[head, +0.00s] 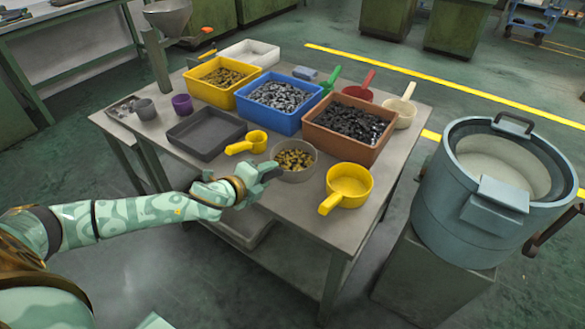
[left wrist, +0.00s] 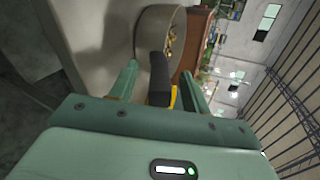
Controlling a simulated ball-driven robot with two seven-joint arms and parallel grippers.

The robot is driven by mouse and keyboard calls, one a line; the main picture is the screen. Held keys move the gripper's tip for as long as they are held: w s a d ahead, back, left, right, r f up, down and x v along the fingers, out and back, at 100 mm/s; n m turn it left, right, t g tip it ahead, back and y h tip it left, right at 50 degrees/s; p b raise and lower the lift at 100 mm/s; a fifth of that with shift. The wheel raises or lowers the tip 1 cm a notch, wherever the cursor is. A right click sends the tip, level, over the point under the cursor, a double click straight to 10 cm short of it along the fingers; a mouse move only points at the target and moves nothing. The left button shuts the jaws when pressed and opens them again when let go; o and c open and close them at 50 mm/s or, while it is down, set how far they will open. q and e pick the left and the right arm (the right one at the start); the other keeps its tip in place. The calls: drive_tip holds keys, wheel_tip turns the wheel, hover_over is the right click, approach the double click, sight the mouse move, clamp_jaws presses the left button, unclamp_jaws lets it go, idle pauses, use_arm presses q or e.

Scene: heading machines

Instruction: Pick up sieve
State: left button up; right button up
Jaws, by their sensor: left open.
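The sieve (head: 298,176) is a round grey pan with brass-coloured pieces in it, near the front edge of the table. It also shows in the left wrist view (left wrist: 148,30), with its dark handle pointing toward my left gripper. My left gripper (head: 264,174) is at the handle, left of the pan. In the left wrist view its two fingers (left wrist: 160,85) are open, one on each side of the handle. In the head view the gripper hides part of the handle. My right gripper is not in view.
On the table (head: 290,207), a yellow scoop (head: 255,141) lies close behind the handle and a larger yellow scoop (head: 349,182) right of the sieve. Yellow (head: 216,92), blue (head: 268,121) and brown (head: 345,144) bins stand behind. A dark tray (head: 205,150) is left.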

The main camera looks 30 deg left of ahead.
use_arm(q)
drive_tip(key=shift+x, duration=0.9)
drive_tip(key=shift+s, duration=0.1)
clamp_jaws()
drive_tip(key=shift+r, duration=0.1)
